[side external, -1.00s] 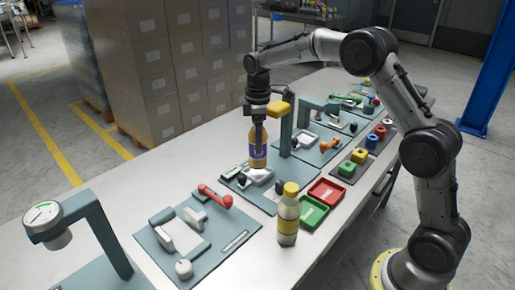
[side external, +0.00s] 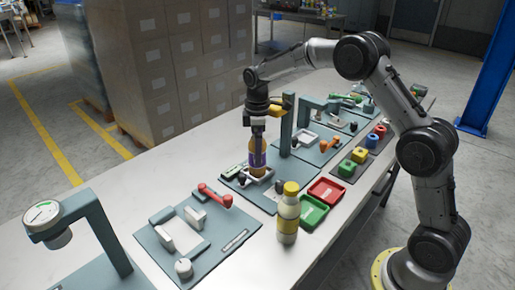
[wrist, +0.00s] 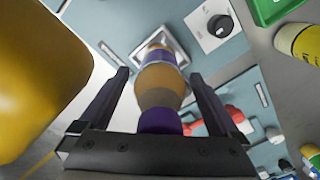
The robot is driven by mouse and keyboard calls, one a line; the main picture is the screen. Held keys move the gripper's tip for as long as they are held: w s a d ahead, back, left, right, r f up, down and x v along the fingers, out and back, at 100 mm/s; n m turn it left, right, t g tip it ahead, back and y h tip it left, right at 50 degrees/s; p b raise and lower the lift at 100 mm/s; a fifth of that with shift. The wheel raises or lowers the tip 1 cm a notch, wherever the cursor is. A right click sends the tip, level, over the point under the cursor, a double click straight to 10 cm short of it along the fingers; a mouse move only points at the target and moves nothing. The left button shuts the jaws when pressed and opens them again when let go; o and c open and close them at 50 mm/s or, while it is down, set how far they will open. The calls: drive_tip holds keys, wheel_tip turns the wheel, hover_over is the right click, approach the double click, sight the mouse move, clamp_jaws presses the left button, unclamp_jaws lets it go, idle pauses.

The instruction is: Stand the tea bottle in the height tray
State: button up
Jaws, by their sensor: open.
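The tea bottle, amber with a purple label (side external: 257,161), is upright with its base inside the small white height tray (side external: 264,177). In the wrist view the bottle (wrist: 158,80) runs from its purple cap near my gripper down to the white tray (wrist: 178,44). My gripper (side external: 257,136) is straight above, with its fingers on either side of the bottle's upper part. In the wrist view the gripper (wrist: 159,76) is open, with gaps between fingers and bottle. Whether the base sits flat on the tray floor is hard to see.
A yellow-capped bottle (side external: 288,213) stands nearer the camera, beside the green tray (side external: 311,212) and red tray (side external: 327,190). A teal post (side external: 287,126) rises just right of my gripper. A red-handled fixture (side external: 215,195) lies to the left.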

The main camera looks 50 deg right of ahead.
wheel_tip(320, 180, up, 11)
drive_tip(key=shift+r, duration=0.7)
drive_tip(key=shift+s+r, duration=0.15)
drive_tip(key=s+a+r+m+t, duration=0.1)
drive_tip(key=s+a+r+m, duration=0.15)
drive_tip(key=s, duration=0.55)
drive_tip(key=s+a+r+m+t, duration=0.2)
drive_tip(key=s+r, duration=0.2)
drive_tip(key=s, duration=0.4)
drive_tip(key=s+f+m+t, duration=0.1)
drive_tip(key=s+f+m, duration=0.1)
drive_tip(key=s, duration=0.6)
drive_tip(key=s+a+f+m+t, duration=0.1)
drive_tip(key=s+f, duration=0.3)
drive_tip(key=s, duration=0.5)
drive_tip(key=shift+s+a+f+m+t, duration=0.2)
drive_tip(key=shift+a+m+t, duration=0.1)
drive_tip(key=shift+m, duration=0.45)
